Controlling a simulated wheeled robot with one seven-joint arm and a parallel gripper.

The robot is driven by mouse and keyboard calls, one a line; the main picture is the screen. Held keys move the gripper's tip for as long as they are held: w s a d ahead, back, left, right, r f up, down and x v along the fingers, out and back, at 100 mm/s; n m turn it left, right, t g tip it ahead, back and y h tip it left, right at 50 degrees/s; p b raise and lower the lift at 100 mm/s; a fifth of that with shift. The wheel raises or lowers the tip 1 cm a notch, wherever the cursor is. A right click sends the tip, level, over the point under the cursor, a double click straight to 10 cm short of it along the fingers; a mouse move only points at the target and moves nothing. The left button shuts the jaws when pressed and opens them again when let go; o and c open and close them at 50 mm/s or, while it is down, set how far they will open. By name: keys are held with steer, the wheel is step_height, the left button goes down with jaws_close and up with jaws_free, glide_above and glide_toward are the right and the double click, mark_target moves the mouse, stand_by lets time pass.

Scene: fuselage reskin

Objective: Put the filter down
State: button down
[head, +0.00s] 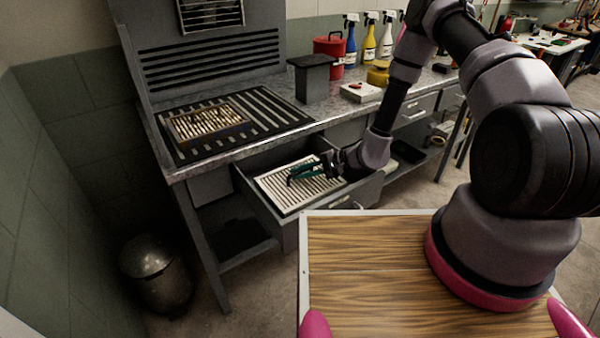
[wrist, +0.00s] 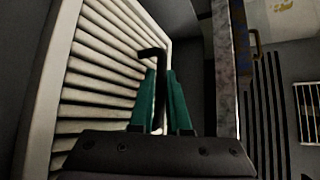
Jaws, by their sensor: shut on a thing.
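The clean white pleated filter (head: 272,190) lies in or just over the open drawer under the bench, its slats and pale rim facing up. My gripper (head: 296,176), with teal fingers, reaches in from the right over the filter. In the wrist view my gripper (wrist: 160,85) is shut around a thin dark bent piece, seemingly the filter's handle, and the white filter (wrist: 105,60) fills the left side. Whether the filter's underside touches the drawer bottom is hidden.
The drawer (head: 283,224) stands pulled out from the bench. A dirty brown filter (head: 180,131) lies on the slotted grate (head: 275,117). A metal bin (head: 152,268) stands on the floor at left. Spray bottles and a red pot (head: 328,58) stand at the back.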

steer(key=c, duration=0.9)
jaws_free()
steer(key=shift+f, duration=0.1)
steer(key=v, duration=1.2)
steer(key=shift+r, duration=0.25)
steer(key=s+d+r+n+g+h, duration=0.1)
steer(key=d+r+n+h, duration=0.1)
steer(key=r, duration=1)
steer(key=s+d+r+n+g+h, duration=0.1)
steer(key=s+d+r+n+h, duration=0.15)
steer(key=r, duration=1.05)
steer(key=s+d+r+t+h, duration=0.2)
steer(key=s+d+r, duration=0.1)
steer(key=r, duration=0.4)
steer(key=s+d+r+m+t+h, duration=0.1)
steer(key=s+d+r+t+h, duration=0.1)
steer(key=s+r, duration=0.4)
steer(key=s+d+r+m+t+h, duration=0.1)
steer(key=s+d+r+t+h, duration=0.2)
steer(key=r, duration=0.4)
steer(key=shift+s+d+r+t, duration=0.15)
steer(key=shift+s+d, duration=0.1)
steer(key=shift+s, duration=0.3)
steer(key=shift+s+d+r+t, duration=0.15)
steer(key=shift+s+d, duration=0.1)
steer(key=shift+s, duration=0.35)
